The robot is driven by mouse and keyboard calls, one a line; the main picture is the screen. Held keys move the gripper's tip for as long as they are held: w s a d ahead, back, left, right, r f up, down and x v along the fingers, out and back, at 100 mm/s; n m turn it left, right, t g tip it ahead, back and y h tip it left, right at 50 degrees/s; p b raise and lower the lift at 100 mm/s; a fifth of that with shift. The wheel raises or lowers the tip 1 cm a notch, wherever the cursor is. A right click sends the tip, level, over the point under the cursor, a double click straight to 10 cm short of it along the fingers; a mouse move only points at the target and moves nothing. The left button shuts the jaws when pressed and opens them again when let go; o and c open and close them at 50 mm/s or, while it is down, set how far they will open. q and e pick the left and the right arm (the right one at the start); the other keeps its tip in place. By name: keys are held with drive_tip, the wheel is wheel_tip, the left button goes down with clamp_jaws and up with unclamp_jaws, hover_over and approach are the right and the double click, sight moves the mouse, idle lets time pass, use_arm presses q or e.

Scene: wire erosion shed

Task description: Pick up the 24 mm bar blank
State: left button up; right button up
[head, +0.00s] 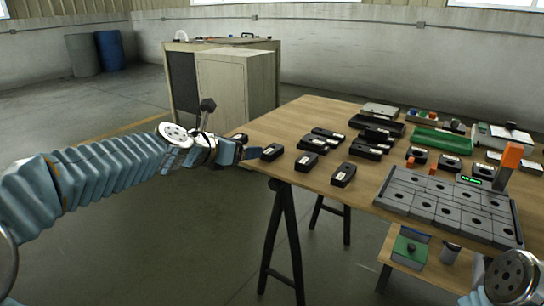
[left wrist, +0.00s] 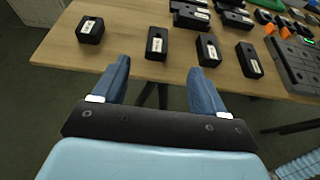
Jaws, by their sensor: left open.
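Several black blocks with white labels lie on the wooden table; the label writing is too small to read, so I cannot tell which is the 24 mm bar blank. Near the front edge are one block (head: 272,152), a second (head: 307,161) and a third (head: 343,174). My left gripper (head: 250,153) is at the table's front left edge. In the left wrist view it (left wrist: 159,66) is open and empty, with a labelled block (left wrist: 157,43) just beyond the gap between its fingers. Another block (left wrist: 90,30) lies to the left. My right gripper is not seen, only part of that arm.
A grey slotted plate (head: 398,205) lies at the table's right, with orange pieces (head: 512,155) near it. A green tray (head: 440,141) and black trays (head: 377,124) lie farther back. A cabinet (head: 235,85) stands behind the table. The floor left of the table is clear.

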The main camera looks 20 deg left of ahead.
use_arm(q)
approach(270, 149)
drive_tip(key=x, duration=0.3)
drive_tip(key=shift+w+d+r, duration=0.15)
drive_tip(key=shift+w+d, duration=0.05)
drive_tip(key=shift+d, duration=0.1)
drive_tip(key=x, duration=0.5)
drive_tip(key=shift+w+f+b, duration=0.2)
drive_tip(key=shift+f+b, duration=0.1)
drive_tip(key=shift+f, duration=0.05)
clamp_jaws()
